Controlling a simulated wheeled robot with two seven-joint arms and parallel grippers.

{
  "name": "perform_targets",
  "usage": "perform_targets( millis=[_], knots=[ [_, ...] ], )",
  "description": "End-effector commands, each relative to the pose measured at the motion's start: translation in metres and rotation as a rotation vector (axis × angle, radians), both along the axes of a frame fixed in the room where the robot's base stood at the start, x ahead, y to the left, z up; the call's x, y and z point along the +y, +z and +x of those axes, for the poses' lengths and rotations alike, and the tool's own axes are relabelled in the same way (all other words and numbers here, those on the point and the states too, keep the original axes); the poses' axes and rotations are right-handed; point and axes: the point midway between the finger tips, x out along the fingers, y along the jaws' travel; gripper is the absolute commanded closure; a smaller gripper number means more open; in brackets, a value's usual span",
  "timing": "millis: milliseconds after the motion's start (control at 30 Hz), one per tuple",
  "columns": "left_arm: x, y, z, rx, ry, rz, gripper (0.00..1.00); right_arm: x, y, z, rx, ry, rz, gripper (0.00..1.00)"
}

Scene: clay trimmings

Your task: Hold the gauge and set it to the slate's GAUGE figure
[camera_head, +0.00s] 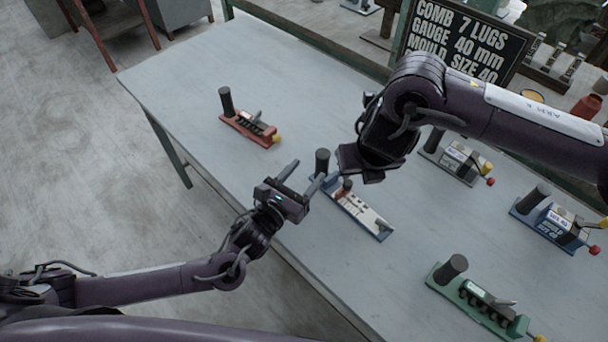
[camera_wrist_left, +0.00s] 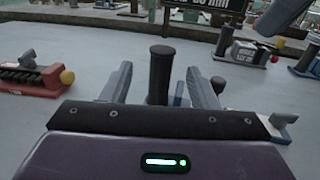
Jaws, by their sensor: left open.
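The slate (camera_head: 455,42) at the back reads COMB 7 LUGS, GAUGE 40 mm, MOULD SIZE 40. What looks like the gauge (camera_head: 362,212) lies on the table, a blue base with a white scale strip and a small red knob; its set figure is too small to read. A black post handle (camera_head: 322,161) stands upright at its far left end. My left gripper (camera_head: 304,175) is open beside the post. In the left wrist view the post (camera_wrist_left: 160,72) shows between the spread fingers, not gripped. My right gripper (camera_head: 362,165) hangs close above the gauge; its fingers are unclear.
A red tool (camera_head: 248,128) with a black post lies to the left. A green tool (camera_head: 478,300) lies at front right. Two tools with grey blocks, one grey-based (camera_head: 455,160) and one blue-based (camera_head: 552,220), lie at right. Bare table lies between them.

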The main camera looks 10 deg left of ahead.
Motion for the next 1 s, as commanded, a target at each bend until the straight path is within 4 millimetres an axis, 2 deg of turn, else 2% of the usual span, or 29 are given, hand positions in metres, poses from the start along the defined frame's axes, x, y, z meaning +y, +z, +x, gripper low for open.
perform_targets(
  millis=[133, 400, 600, 933, 1000],
  knots=[
    [-0.009, 0.001, 0.009, -0.003, -0.004, 0.005, 0.46, 0.0, 0.0, 0.0, 0.0, 0.0, 0.0, 0.64],
    [-0.026, 0.001, 0.047, -0.003, -0.004, 0.004, 0.46, 0.0, 0.0, 0.0, 0.0, 0.0, 0.0, 0.64],
    [-0.033, 0.0, 0.065, -0.002, -0.003, 0.004, 0.46, 0.0, 0.0, 0.0, 0.0, 0.0, 0.0, 0.64],
    [-0.035, 0.0, 0.069, 0.001, -0.004, 0.004, 0.46, 0.0, 0.0, 0.0, 0.0, 0.0, 0.0, 0.64],
    [-0.035, 0.0, 0.069, 0.0, -0.004, 0.004, 0.52, 0.0, 0.0, 0.0, 0.0, 0.0, 0.0, 0.64]
  ],
)
